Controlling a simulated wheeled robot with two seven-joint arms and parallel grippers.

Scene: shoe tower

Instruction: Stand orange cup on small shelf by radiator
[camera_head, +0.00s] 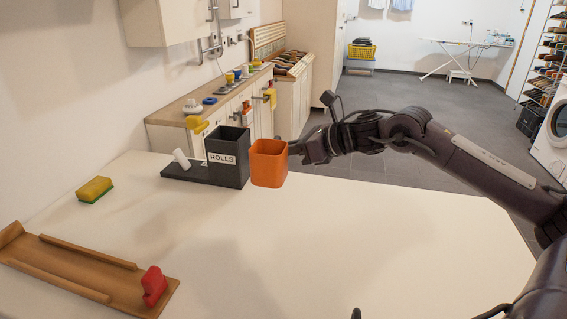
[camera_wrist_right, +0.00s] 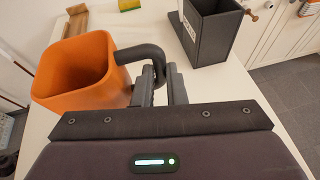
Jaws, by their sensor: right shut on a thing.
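The orange cup (camera_head: 269,165) is upright, just right of the black ROLLS box in the head view. In the right wrist view the cup (camera_wrist_right: 72,75) shows its open top and a dark curved handle (camera_wrist_right: 140,54). My right gripper (camera_head: 294,148) reaches it from the right. In the wrist view the gripper (camera_wrist_right: 160,85) is shut on the handle, beside the cup body. Whether the cup's base touches the white table (camera_head: 330,235) is hard to tell. I cannot make out a small shelf by a radiator. My left gripper is not in view.
The black ROLLS box (camera_head: 226,168) stands close to the cup's left, with a white roll (camera_head: 181,159) on its base. A yellow-green sponge (camera_head: 94,189), a wooden tray (camera_head: 75,268) and a red object (camera_head: 153,286) lie at left. The table's middle and right are clear.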

